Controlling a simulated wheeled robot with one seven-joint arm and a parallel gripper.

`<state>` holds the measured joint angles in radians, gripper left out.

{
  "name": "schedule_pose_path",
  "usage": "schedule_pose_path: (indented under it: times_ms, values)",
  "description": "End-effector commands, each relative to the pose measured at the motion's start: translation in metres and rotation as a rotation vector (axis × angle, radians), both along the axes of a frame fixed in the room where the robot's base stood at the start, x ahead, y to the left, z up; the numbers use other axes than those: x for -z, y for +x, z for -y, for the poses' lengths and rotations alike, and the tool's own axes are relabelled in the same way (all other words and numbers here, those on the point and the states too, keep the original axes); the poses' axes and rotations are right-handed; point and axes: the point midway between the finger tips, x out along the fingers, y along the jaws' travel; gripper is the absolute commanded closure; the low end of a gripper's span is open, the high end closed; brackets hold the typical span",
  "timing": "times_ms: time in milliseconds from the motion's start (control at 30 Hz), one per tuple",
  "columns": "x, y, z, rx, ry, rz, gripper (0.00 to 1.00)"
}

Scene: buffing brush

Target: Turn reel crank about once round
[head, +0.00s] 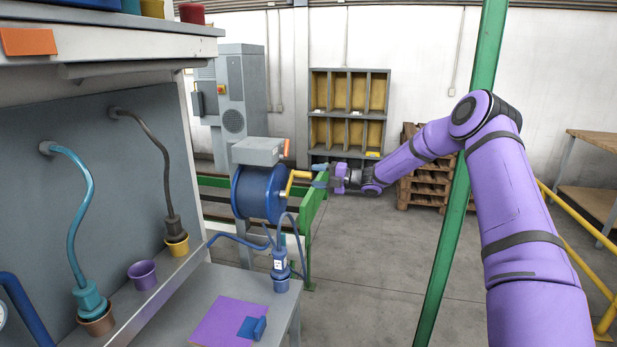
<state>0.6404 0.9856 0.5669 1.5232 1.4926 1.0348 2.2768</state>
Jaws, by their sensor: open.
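The blue reel (252,193) stands left of the picture's middle in the head view, beneath a grey box (258,150). Its yellow crank (291,184) sticks out on the right side, with the handle end pointing right. My gripper (319,176) is open, reaching in from the right at the handle's end. One finger shows above the handle's level and one below. I cannot tell whether the handle end is between the fingers or just short of them, or whether they touch it.
A blue hose runs from the reel area to a blue nozzle (280,262) on the grey bench (268,287). A green post (447,244) stands near my arm. Open floor (370,270) lies right of the bench.

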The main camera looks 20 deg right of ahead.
Motion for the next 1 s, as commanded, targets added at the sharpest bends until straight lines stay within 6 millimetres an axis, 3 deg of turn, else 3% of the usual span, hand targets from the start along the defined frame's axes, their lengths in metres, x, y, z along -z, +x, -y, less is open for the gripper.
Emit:
schedule_pose_path:
  times_ms: [200, 400, 867, 1000]
  values:
    - [0.001, -0.023, 0.034, 0.001, 0.000, -0.001, 0.49]
    - [0.001, -0.035, 0.052, -0.001, -0.001, -0.001, 0.49]
    - [0.001, -0.038, 0.055, -0.002, -0.004, 0.004, 0.49]
    - [0.001, -0.044, 0.048, -0.003, -0.049, 0.075, 0.49]
